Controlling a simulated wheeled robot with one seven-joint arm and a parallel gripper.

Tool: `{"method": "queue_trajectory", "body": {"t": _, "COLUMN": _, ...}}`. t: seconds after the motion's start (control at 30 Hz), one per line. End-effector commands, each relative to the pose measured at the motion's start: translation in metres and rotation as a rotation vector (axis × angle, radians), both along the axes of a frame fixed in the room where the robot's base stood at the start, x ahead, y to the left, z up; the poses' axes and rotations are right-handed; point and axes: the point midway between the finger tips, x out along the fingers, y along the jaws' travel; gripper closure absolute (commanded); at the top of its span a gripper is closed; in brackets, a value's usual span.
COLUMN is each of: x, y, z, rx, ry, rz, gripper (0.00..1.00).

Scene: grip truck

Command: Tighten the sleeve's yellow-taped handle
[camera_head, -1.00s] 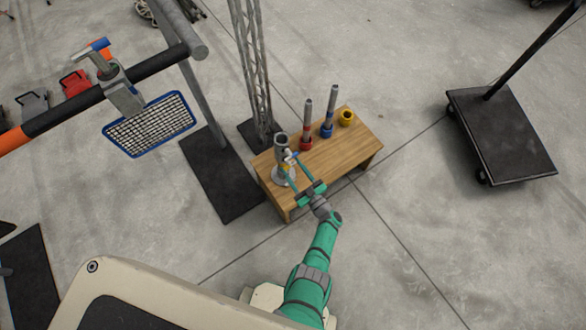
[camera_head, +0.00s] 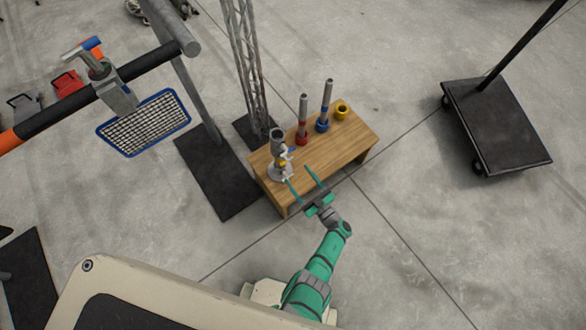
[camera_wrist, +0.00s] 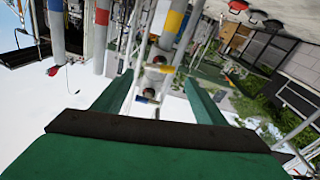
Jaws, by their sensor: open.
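The grey metal sleeve (camera_head: 276,147) stands upright on a round pale base (camera_head: 279,173) at the left end of a wooden bench (camera_head: 335,150). A small yellow-taped handle (camera_head: 283,163) shows low on its side, with a blue-taped handle (camera_head: 291,150) above it. My gripper (camera_head: 299,175) is open and empty, in front of the sleeve and apart from it, with one fingertip close to the base. In the wrist view small yellow (camera_wrist: 158,59) and blue (camera_wrist: 146,99) taped parts appear between the spread green fingers. Their exact gap to the fingers cannot be told.
A red-collared post (camera_head: 303,120), a blue-collared post (camera_head: 325,105) and a yellow ring (camera_head: 342,111) stand farther right on the bench. A lattice tower (camera_head: 247,70) rises behind its left end. A black cart (camera_head: 497,125) stands right; floor between is clear.

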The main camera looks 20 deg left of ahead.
Motion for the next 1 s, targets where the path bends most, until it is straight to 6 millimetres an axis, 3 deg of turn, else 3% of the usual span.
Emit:
{"method": "queue_trajectory", "body": {"t": 0.13, "x": -0.013, "y": -0.019, "z": -0.002, "rx": -0.001, "ry": -0.001, "rz": -0.003, "gripper": 0.34}}
{"method": "queue_trajectory", "body": {"t": 0.3, "x": -0.021, "y": -0.028, "z": -0.003, "rx": -0.001, "ry": 0.000, "rz": -0.001, "gripper": 0.34}}
{"method": "queue_trajectory", "body": {"t": 1.0, "x": -0.024, "y": -0.028, "z": -0.004, "rx": -0.002, "ry": -0.002, "rz": -0.005, "gripper": 0.34}}
